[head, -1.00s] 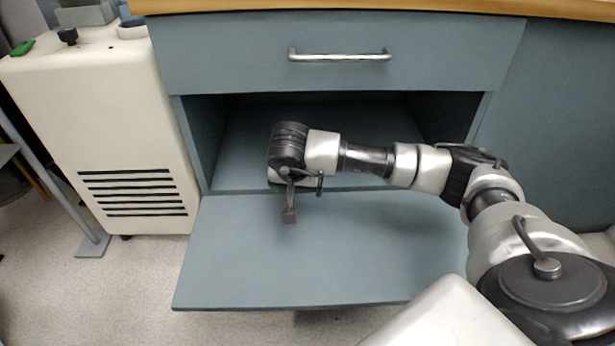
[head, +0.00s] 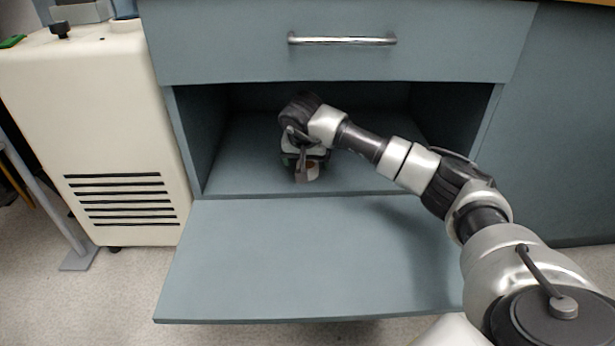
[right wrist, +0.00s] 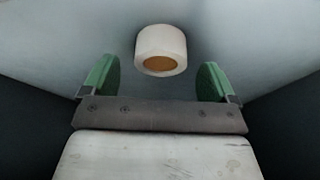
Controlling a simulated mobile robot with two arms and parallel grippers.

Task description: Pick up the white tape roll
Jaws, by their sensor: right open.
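The white tape roll (right wrist: 160,42) stands on the cabinet floor in the right wrist view, with its orange-brown core showing. In the head view the tape roll (head: 313,172) is mostly hidden behind my right gripper. My right gripper (head: 304,172) is inside the open lower compartment. In the right wrist view the right gripper (right wrist: 157,80) is open, with a green pad on each side. The tape roll lies just beyond and between the pads, touching neither as far as I can see. My left gripper is not in view.
The compartment (head: 240,165) has side walls close to left and right and a drawer (head: 340,62) with a metal handle above it. Its flap door (head: 290,260) is folded down in front and bare. A white machine (head: 95,130) stands at the left.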

